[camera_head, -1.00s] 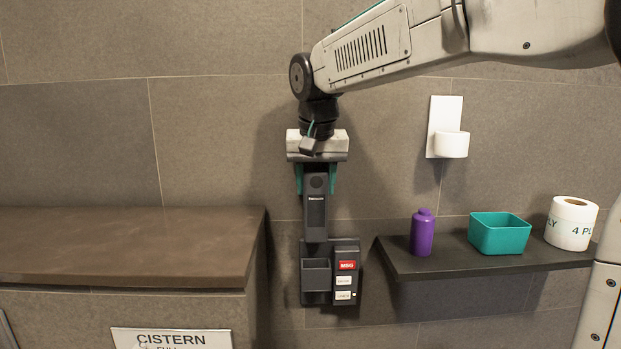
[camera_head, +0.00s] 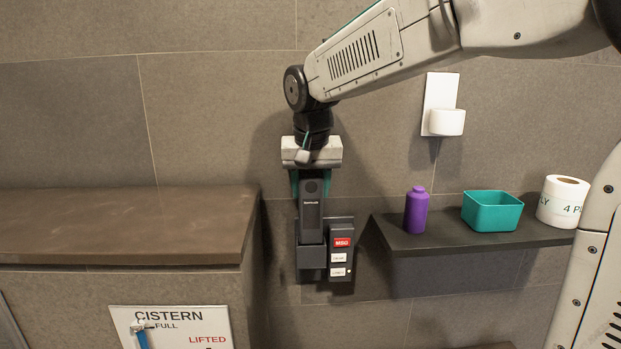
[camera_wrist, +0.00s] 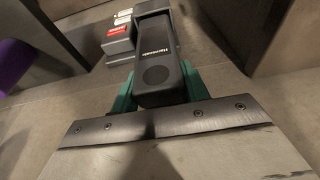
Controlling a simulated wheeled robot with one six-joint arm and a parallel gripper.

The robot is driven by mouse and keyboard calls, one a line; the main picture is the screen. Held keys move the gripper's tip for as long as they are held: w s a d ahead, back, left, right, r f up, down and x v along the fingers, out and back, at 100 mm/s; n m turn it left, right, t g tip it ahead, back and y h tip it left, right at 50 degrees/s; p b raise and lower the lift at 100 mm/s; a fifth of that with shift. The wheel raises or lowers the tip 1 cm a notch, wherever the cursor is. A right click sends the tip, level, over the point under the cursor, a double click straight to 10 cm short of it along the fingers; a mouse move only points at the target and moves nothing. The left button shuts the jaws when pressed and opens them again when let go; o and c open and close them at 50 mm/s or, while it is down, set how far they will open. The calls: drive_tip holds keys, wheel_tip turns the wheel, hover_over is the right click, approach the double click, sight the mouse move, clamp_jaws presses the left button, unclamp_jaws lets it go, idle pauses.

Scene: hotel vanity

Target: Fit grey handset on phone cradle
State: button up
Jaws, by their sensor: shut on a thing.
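The grey handset (camera_head: 311,209) hangs upright in the head view, its lower end in or right at the pocket of the phone cradle (camera_head: 312,262) on the wall. How deep it sits is hard to tell. My gripper (camera_head: 311,183) points down and is shut on the handset's upper end, with a green finger on each side. In the wrist view the handset (camera_wrist: 156,68) runs away from my gripper (camera_wrist: 160,90) toward the cradle. The cradle's panel with a red label (camera_wrist: 118,32) shows beside it; the pocket is largely hidden behind the handset.
A dark shelf (camera_head: 470,238) to the right bears a purple bottle (camera_head: 416,211), a teal bin (camera_head: 491,212) and a paper roll (camera_head: 563,202). A white wall holder (camera_head: 441,106) is above. A brown ledge (camera_head: 120,228) stands close on the left.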

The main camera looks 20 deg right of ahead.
sight(311, 180)
drive_tip(key=shift+f, duration=2.45)
drive_tip(key=o, duration=1.5)
drive_tip(key=v, duration=0.7)
drive_tip(key=shift+s+r, duration=0.15)
drive_tip(key=shift+r, duration=0.2)
